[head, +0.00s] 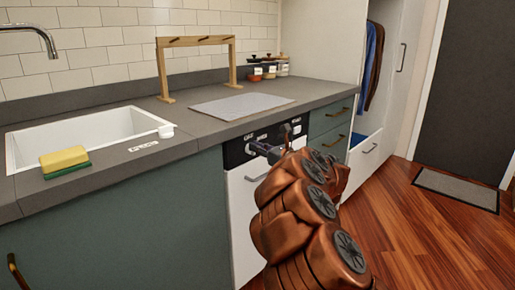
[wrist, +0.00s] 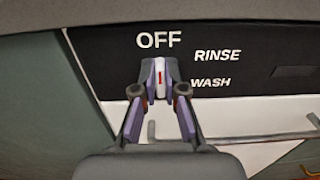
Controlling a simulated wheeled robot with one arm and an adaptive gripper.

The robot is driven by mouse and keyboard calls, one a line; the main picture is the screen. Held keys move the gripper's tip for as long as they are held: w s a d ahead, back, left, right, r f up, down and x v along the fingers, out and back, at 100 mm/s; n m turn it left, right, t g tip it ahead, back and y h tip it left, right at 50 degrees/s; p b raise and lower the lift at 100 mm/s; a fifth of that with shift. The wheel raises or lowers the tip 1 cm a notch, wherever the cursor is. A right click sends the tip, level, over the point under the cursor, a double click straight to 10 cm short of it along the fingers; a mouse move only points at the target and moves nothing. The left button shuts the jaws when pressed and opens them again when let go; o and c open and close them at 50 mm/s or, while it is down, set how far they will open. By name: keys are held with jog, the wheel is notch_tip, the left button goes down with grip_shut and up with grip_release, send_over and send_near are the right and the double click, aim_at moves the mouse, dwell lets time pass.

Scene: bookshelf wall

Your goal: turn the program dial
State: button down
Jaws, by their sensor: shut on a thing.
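The program dial (wrist: 160,66) is a small white knob with a red mark, on the black control panel (wrist: 105,75). The panel carries the words OFF, RINSE and WASH. The red mark is close to vertical, below OFF; RINSE and WASH are to its right. My gripper (wrist: 160,82) is shut on the dial, one finger on each side. In the head view my gripper (head: 262,150) is at the front of the black panel (head: 235,153) of the white dishwasher (head: 243,215). The dial is hidden there.
A dishwasher handle (wrist: 240,139) runs below the panel. The countertop (head: 185,145) overhangs above, with a sink (head: 80,138), a yellow-green sponge (head: 64,161), a wooden rack (head: 163,75) and a grey mat (head: 240,106). Teal cabinets (head: 130,220) flank the dishwasher.

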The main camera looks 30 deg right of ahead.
jog(key=m+p, duration=0.4)
jog(key=m, duration=0.3)
jog(key=d+f+m+p, duration=0.1)
jog(key=m+p, duration=0.4)
jog(key=m, duration=0.3)
jog(key=m+p, duration=0.5)
jog(key=m, duration=0.2)
jog(key=shift+w+d+f, duration=0.15)
jog(key=shift+d+f, duration=0.05)
jog(key=shift+f, duration=0.15)
jog(key=shift+f+m+p, duration=0.2)
jog(key=shift+m+p, duration=0.4)
jog(key=shift+m, duration=0.3)
jog(key=shift+f, duration=0.1)
jog(key=c, duration=1.2)
grip_release()
jog(key=shift+c, duration=0.2)
